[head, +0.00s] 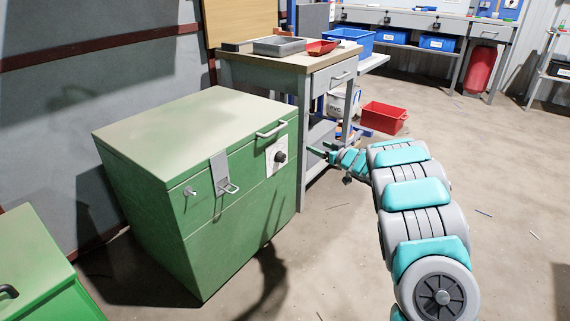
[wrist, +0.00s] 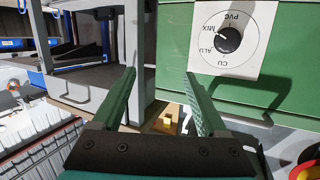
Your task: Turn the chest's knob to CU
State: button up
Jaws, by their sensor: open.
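The green chest (head: 232,232) stands at the left of the head view with its lid down. Its knob (head: 280,157) is black on a white plate, at the right of the chest's front. In the wrist view the knob (wrist: 228,40) shows at the upper right, with PVC, MIX, ALU and CU printed around it. Its pale mark appears to point toward MIX; CU is at the plate's lower left. My gripper (head: 320,149) is open, empty and apart from the knob. In the wrist view my gripper's fingers (wrist: 160,76) are spread, left of and below the knob.
A latch (head: 221,173) and a handle (head: 271,130) stick out from the chest's front. A workbench (head: 315,62) with trays stands just behind the chest. A red crate (head: 384,117) lies on the floor. The floor in front of the chest is mostly clear.

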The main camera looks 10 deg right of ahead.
aim_at(284, 160)
jog(key=s+a+f+n+g+y, duration=0.1)
jog(key=s+a+f+n+y, duration=0.15)
jog(key=a+f+y, duration=0.4)
jog(key=shift+s+a+r+b+x, duration=0.1)
jog(key=shift+r+b+x, duration=0.1)
jog(key=shift+x, duration=1.1)
jog(key=shift+s+a+r+b+x, duration=0.1)
jog(key=shift+b+x, duration=0.15)
jog(key=shift+x, duration=1.05)
jog(key=shift+s+a+r+b+x, duration=0.1)
jog(key=shift+b+x, duration=0.1)
jog(key=shift+x, duration=1.1)
jog(key=shift+c, duration=0.3)
grip_shut()
